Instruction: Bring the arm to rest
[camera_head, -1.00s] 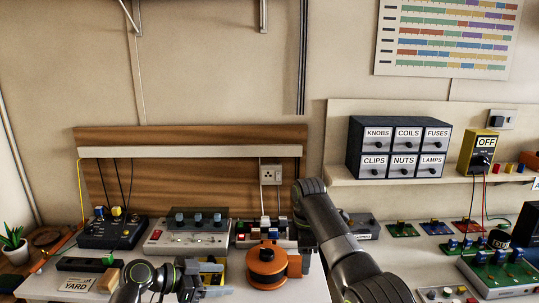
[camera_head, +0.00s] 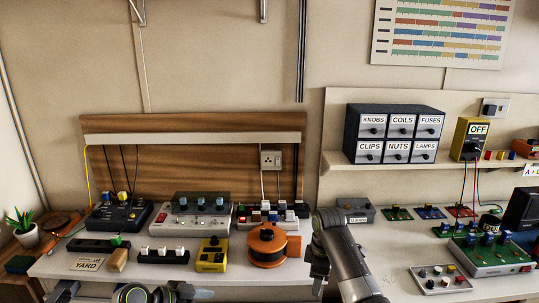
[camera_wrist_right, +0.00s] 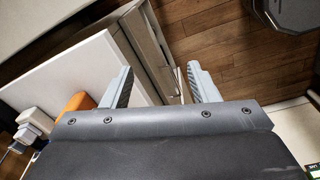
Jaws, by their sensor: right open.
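My right arm comes in from the lower right in the head view. Its gripper (camera_head: 318,276) hangs at the gap between the two benches, partly hidden by the arm. In the right wrist view the two fingers (camera_wrist_right: 160,76) are spread apart with nothing between them, above the floor and beside a bench edge. Parts of my left arm show at the bottom edge of the head view, below the left bench front. The left fingers cannot be made out there.
The left bench (camera_head: 215,275) holds an orange spool (camera_head: 266,246), a yellow box (camera_head: 211,256) and several switch boxes. The right bench (camera_head: 390,262) carries circuit boards and a green-topped device (camera_head: 490,254). A drawer cabinet (camera_head: 395,133) stands on the shelf.

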